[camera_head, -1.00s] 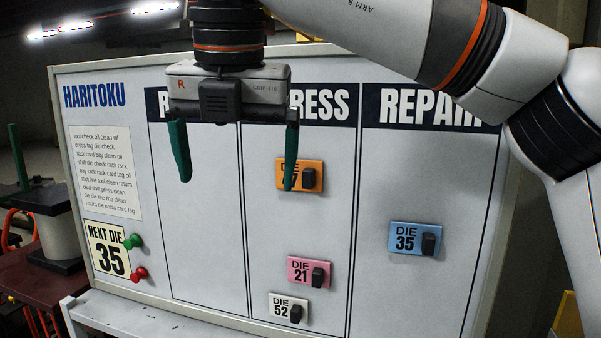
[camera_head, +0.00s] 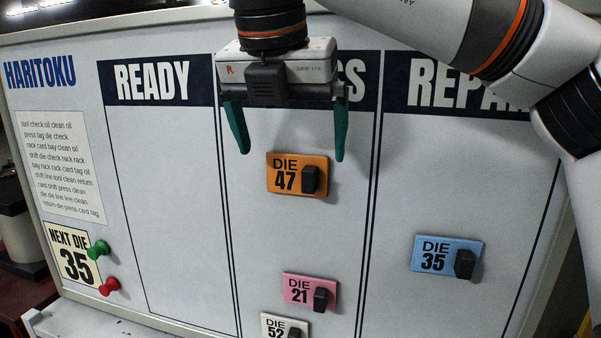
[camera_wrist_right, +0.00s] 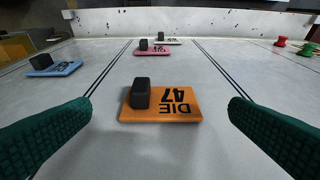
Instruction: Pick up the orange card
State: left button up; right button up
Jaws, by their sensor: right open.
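The orange card (camera_head: 285,174), marked DIE 47, is flat on the whiteboard in the middle column and has a black block-shaped grip at its right side. My right gripper (camera_head: 292,150) is open, with its two green fingers spread wide just above the card in the head view. In the right wrist view the orange card (camera_wrist_right: 183,105) lies centred between the open fingers (camera_wrist_right: 172,120), a little beyond them, touching neither. Its black grip (camera_wrist_right: 141,93) is on the left there. My left gripper is not in view.
A pink DIE 21 card (camera_head: 297,289) and a white DIE 52 card (camera_head: 272,327) are below the orange card. A blue DIE 35 card (camera_head: 436,252) is in the REPAIR column. Green (camera_head: 98,249) and red (camera_head: 109,286) pegs stick out at left. The READY column is bare.

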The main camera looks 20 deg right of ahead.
aim_at(296, 187)
jog(key=shift+w+d+f, duration=0.1)
jog(key=shift+w+f, duration=0.15)
jog(key=shift+f, duration=0.05)
jog(key=shift+w+f+p, duration=0.15)
jog(key=shift+f+p, duration=0.2)
jog(key=shift+p, duration=0.1)
jog(key=x, duration=0.1)
jog(key=p+x, duration=0.1)
jog(key=x, duration=0.1)
jog(key=shift+s+f+p, duration=0.15)
jog(key=shift+s+p, duration=0.1)
jog(key=shift+p, duration=0.05)
jog(key=shift+w+d+f, duration=0.15)
jog(key=shift+w+f, duration=0.1)
jog(key=shift+f, duration=0.15)
jog(key=c, duration=1)
